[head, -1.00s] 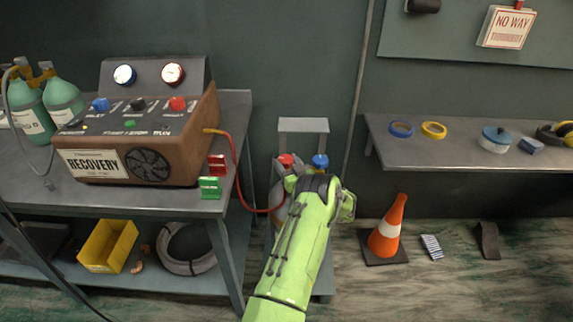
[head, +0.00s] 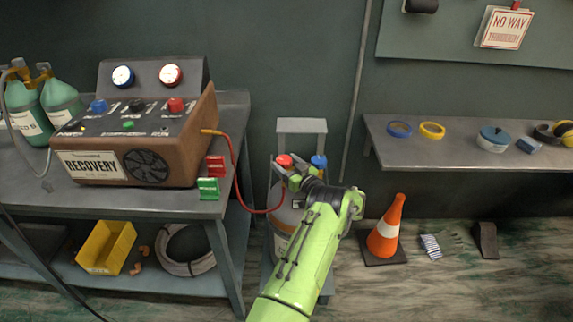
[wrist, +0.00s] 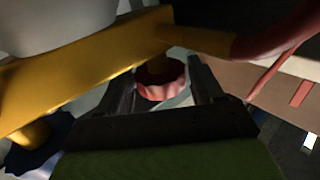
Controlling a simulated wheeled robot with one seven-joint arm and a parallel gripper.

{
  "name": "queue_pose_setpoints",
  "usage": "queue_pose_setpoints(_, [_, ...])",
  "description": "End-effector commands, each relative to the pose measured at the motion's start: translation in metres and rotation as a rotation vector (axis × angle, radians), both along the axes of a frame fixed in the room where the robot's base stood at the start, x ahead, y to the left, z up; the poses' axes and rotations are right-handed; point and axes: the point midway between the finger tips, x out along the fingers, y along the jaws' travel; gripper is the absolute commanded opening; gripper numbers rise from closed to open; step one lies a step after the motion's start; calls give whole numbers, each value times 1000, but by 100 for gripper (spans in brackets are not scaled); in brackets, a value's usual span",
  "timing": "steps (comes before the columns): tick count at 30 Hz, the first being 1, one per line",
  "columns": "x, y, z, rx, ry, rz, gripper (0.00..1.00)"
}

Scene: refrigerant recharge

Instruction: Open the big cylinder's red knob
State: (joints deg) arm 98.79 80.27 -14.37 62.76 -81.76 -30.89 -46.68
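The big grey cylinder (head: 286,222) stands on a trolley beside the workbench, partly hidden behind my arm. Its red knob (head: 284,160) is on top at the left, and a blue knob (head: 319,162) is at the right. My gripper (head: 288,173) is at the red knob, on its near side. In the wrist view the round ribbed red knob (wrist: 162,84) shows between my two dark fingers, which are apart. My gripper (wrist: 163,78) looks open around the knob; whether a finger touches it I cannot tell.
A yellow metal part (wrist: 85,70) crosses close to my fingers in the wrist view. A red hose (head: 242,180) runs from the recovery machine (head: 150,140) towards the cylinder. The workbench (head: 236,130) is left; an orange cone (head: 386,232) stands right.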

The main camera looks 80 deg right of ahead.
Motion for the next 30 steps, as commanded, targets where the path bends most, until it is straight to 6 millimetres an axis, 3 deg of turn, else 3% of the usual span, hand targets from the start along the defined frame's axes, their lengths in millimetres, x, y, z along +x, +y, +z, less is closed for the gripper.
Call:
queue_pose_setpoints(3, [0,0,0,-1,1,0,82])
queue_pose_setpoints(13, [-7,4,1,4,0,-6,82])
queue_pose_setpoints(30, [-112,93,2,-1,-2,-4,82])
